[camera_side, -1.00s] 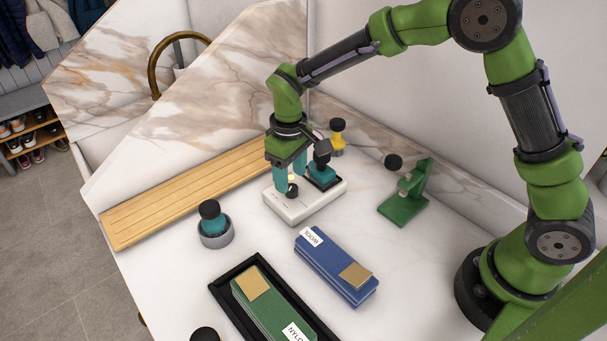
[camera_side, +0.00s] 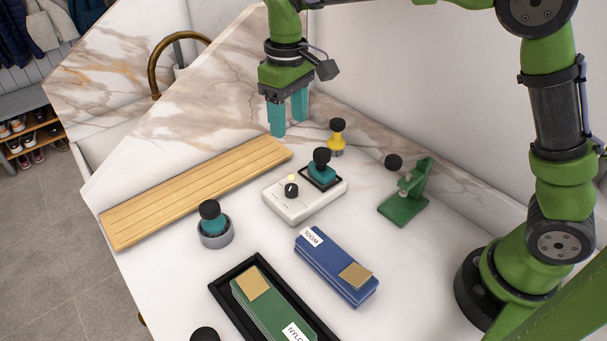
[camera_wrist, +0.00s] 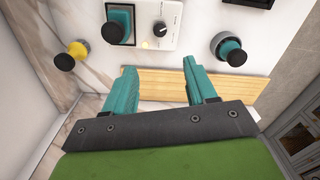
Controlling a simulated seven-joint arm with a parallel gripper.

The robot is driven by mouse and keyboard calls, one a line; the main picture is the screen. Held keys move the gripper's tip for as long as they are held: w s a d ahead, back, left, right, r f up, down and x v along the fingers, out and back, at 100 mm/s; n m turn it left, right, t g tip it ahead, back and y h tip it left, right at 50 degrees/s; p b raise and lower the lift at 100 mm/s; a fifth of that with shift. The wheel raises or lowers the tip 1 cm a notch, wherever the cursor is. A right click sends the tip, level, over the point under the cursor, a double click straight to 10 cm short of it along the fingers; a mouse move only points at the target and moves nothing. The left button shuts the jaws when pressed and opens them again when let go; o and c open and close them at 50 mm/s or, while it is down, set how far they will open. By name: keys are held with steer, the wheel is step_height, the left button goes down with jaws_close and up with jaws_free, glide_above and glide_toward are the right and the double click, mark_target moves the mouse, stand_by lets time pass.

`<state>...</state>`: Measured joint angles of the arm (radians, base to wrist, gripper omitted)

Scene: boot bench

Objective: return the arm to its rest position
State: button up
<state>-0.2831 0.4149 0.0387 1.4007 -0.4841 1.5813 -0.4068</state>
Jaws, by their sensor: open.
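My gripper (camera_side: 288,118) is open and empty, with its two teal fingers pointing down. It hangs in the air above the back of the bench, clear of everything below it. In the wrist view my gripper (camera_wrist: 157,82) has its fingers spread apart, with the wooden slatted board (camera_wrist: 158,88) behind and between them. Nothing is between the fingers.
Below are a white unit (camera_side: 303,207) with a black knob and lit light, a teal black-topped piece (camera_side: 321,172) on it, the slatted board (camera_side: 195,192), a yellow piece (camera_side: 337,140), a green stand (camera_side: 405,195), a blue block (camera_side: 335,268) and a black tray (camera_side: 224,293).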

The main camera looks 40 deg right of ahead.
steer(key=s+d+r+m+t+y, duration=0.1)
steer(key=s+d+m+t, duration=0.2)
steer(key=s, duration=0.7)
steer(key=s+d+r+m+t+y, duration=0.1)
steer(key=s+d+r+m+t, duration=0.1)
steer(key=s+d+m+t, duration=0.2)
steer(key=s+d, duration=0.3)
steer(key=s, duration=0.3)
steer(key=shift+d+r, duration=0.25)
steer(key=shift+d, duration=0.15)
